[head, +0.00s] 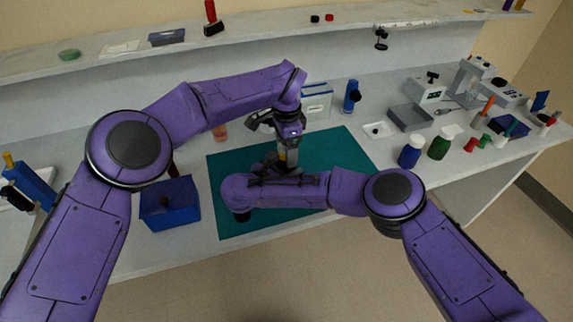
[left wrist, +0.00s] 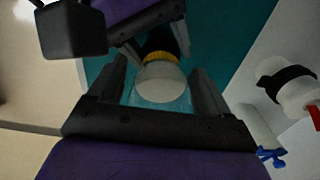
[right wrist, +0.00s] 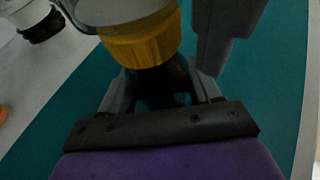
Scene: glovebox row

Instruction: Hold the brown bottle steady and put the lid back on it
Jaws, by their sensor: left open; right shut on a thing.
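The dark brown bottle (right wrist: 165,88) stands between the fingers of my right gripper (right wrist: 166,72), which is shut on it over the teal mat. A yellow ring-shaped piece (right wrist: 140,42) sits above the dark part; it also shows in the head view (head: 292,157). In the left wrist view a pale round top (left wrist: 162,83) lies on the near side of the yellow ring (left wrist: 152,58). My left gripper (head: 282,130) is open above, its fingers on either side of the pale top. I cannot tell whether the pale and yellow parts are one lid or fully seated.
The teal mat (head: 225,175) lies under both grippers. A blue bin (head: 170,207) stands at its left. A blue bottle (head: 351,97) and white tray (head: 378,130) stand behind and right. Several bottles and devices crowd the bench's right side. The mat's far right part is clear.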

